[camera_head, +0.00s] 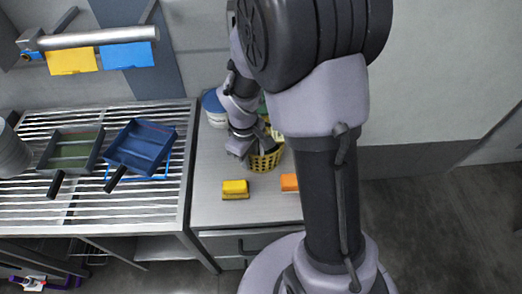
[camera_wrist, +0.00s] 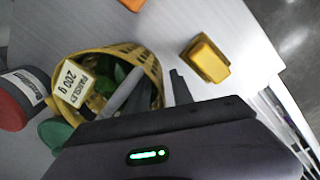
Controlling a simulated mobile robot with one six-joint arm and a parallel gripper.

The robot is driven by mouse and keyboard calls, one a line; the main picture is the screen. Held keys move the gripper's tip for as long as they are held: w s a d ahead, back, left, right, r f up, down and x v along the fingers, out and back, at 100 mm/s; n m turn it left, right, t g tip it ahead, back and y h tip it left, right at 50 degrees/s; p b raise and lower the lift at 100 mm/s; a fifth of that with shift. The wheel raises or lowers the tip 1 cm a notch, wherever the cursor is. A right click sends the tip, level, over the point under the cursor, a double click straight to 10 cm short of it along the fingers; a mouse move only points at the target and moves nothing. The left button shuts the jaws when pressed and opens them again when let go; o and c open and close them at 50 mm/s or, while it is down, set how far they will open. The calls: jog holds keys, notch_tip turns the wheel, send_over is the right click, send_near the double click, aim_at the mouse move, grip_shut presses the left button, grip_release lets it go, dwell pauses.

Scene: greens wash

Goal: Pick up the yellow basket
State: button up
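The yellow basket (camera_head: 266,163) stands on the counter below my gripper, partly hidden by it in the head view. In the wrist view the basket (camera_wrist: 132,52) shows a slotted rim, green contents and a white label (camera_wrist: 73,83) reading "PARSLEY 200 g". My gripper (camera_wrist: 154,80) is at the basket's near right side with its fingers apart. One finger appears inside the basket and the other outside, with the wall between them. I cannot tell whether either finger touches the wall. The gripper (camera_head: 259,143) is mostly blocked from sight in the head view.
A yellow block (camera_head: 235,188) and an orange block (camera_head: 289,182) lie on the counter in front of the basket. A blue-and-white tub (camera_head: 214,108) stands behind left. A red-and-dark container (camera_wrist: 22,98) is beside the basket. Blue (camera_head: 140,146) and green (camera_head: 70,150) trays sit on the slatted rack.

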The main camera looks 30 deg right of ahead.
jog(key=shift+w+f, duration=0.1)
jog(key=shift+f, duration=0.3)
jog(key=shift+r, duration=0.15)
jog(key=shift+c, duration=0.9)
grip_shut()
